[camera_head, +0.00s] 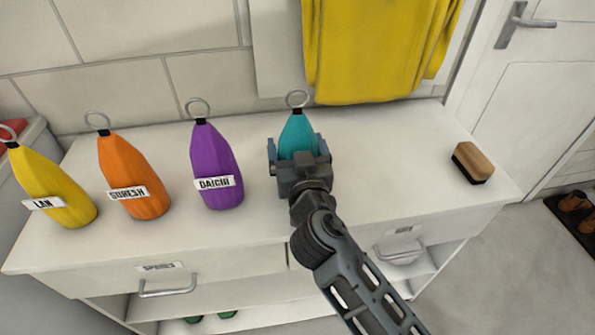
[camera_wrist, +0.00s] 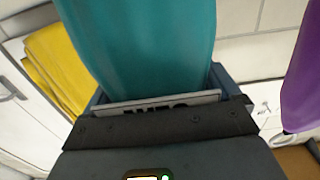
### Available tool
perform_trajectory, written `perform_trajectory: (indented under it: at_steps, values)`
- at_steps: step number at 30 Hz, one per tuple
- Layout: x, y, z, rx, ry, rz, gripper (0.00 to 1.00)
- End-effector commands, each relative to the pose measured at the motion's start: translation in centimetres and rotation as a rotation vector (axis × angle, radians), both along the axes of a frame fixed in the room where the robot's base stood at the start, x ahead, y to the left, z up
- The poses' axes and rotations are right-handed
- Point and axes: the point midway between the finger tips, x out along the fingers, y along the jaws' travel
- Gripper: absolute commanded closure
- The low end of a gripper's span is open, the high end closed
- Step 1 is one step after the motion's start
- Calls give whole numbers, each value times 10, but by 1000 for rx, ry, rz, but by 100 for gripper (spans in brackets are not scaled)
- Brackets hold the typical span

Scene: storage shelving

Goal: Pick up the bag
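A teal bag (camera_head: 298,137) with a metal ring on top stands upright on the white cabinet top, at the right end of a row of bags. My gripper (camera_head: 297,152) is at its front, with one finger on each side. The bag also fills the space between my fingers in the wrist view (camera_wrist: 145,45), where its white name tag (camera_wrist: 160,104) is partly hidden by my gripper. The fingers lie close along the bag's sides. Whether they press on it is not clear, and its base is hidden.
A purple bag (camera_head: 215,165) labelled DAICHI, an orange bag (camera_head: 133,175) and a yellow bag (camera_head: 50,185) stand to the left. A brush (camera_head: 473,163) lies at the right. A yellow towel (camera_head: 375,45) hangs behind. The cabinet top (camera_head: 390,160) is clear between the teal bag and brush.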

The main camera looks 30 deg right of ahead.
Motion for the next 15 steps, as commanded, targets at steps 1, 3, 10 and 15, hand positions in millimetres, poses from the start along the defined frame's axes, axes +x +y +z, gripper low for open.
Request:
perform_trajectory:
  at_steps: [1, 3, 10, 15]
  values:
    - [0, 0, 0, 0, 0, 0, 26]
    - [0, 0, 0, 0, 0, 1, 33]
    - [0, 0, 0, 0, 0, 1, 55]
    - [0, 1, 0, 0, 0, 1, 71]
